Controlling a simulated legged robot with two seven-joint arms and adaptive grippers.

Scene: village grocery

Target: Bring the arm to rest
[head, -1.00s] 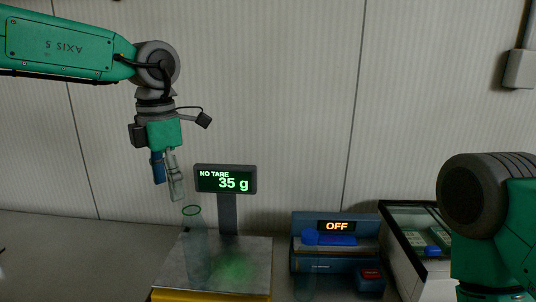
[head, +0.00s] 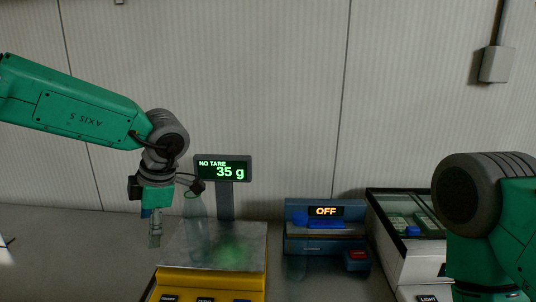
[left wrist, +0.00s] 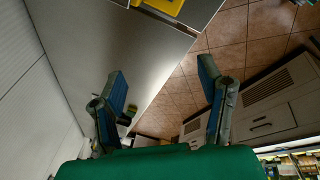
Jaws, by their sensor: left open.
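My left gripper (head: 154,232) hangs fingers down over the counter, just left of the scale, in the head view. Its two fingers are apart and empty in the left wrist view (left wrist: 165,95). A clear bottle (head: 195,225) with a green rim stands upright on the scale's steel plate (head: 255,240), to the right of the gripper and apart from it. The scale display (head: 222,169) reads "NO TARE 35 g". My right arm shows at the right edge of the head view, but its gripper is out of sight.
A blue device (head: 326,240) with an "OFF" display stands right of the scale. A white case (head: 400,255) with a dark frame stands beside it. The counter (head: 70,255) left of the scale is mostly clear. The wall rises behind.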

